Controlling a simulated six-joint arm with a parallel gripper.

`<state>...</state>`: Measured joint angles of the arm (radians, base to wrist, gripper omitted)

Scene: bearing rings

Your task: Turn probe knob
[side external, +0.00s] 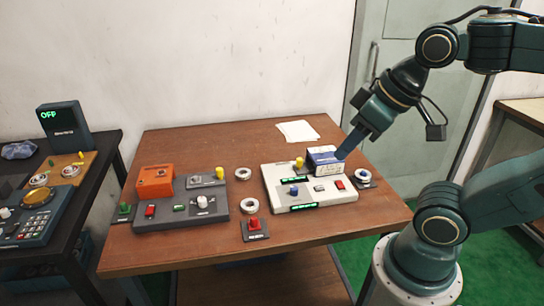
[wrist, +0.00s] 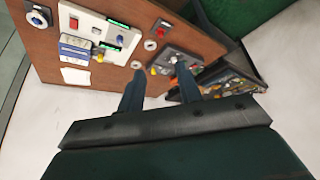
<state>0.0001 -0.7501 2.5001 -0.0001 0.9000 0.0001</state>
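The labels are too small to read, so I cannot tell which knob is the probe knob. A dark grey control box (side external: 160,222) on the table carries a white knob (side external: 203,202). A white control box (side external: 310,206) to its right carries a blue knob (side external: 294,191), which also shows in the wrist view (wrist: 119,40). My gripper (side external: 346,152) is above the right part of the table, beside a blue and white box in the side picture; I cannot tell if they touch. In the wrist view my gripper (wrist: 160,70) is open, with nothing between its fingers.
The blue and white box (side external: 324,160) stands at the white box's back edge. An orange box (side external: 155,182) sits by the grey box. Metal rings (side external: 250,206) and a red-button block (side external: 254,228) lie between and before them. A dark side table (side external: 70,190) holds more equipment.

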